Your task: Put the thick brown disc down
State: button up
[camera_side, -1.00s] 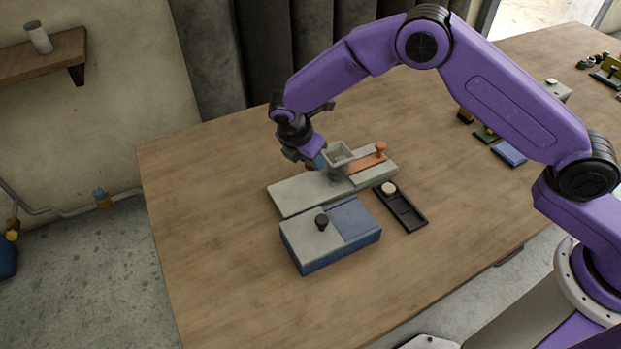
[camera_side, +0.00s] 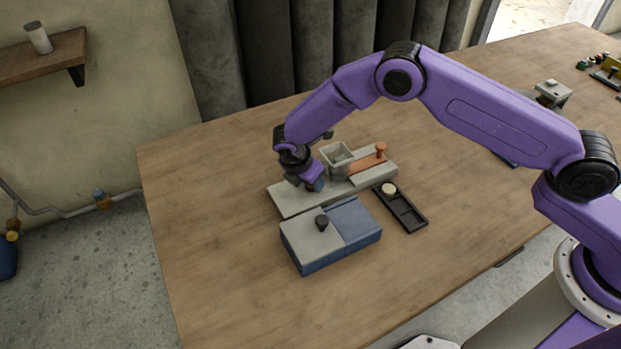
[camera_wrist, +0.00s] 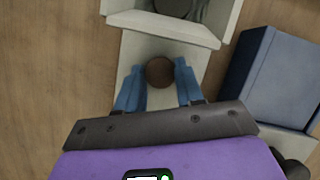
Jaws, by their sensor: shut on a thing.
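My gripper (camera_side: 316,186) is low over the left part of the long grey base (camera_side: 290,199), just left of the square grey hopper (camera_side: 337,157). In the wrist view, its blue fingers (camera_wrist: 159,72) are shut on the thick brown disc (camera_wrist: 159,73), a round dark brown piece seen from above. The pale grey base (camera_wrist: 160,48) lies beneath it. In the side view the fingers hide the disc, and I cannot tell whether it touches the base.
An orange slider with a knob (camera_side: 381,150) lies right of the hopper. A black tray (camera_side: 406,212) holds a cream disc (camera_side: 389,188). A blue and grey box (camera_side: 350,222) with a black knob stands in front. The table's left side is clear.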

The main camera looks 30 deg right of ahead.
jog(key=shift+f, duration=0.15)
jog(key=o, duration=1)
jog(key=v, duration=1.7)
jog(key=shift+w+a+r, duration=0.2)
jog(key=shift+a, duration=0.05)
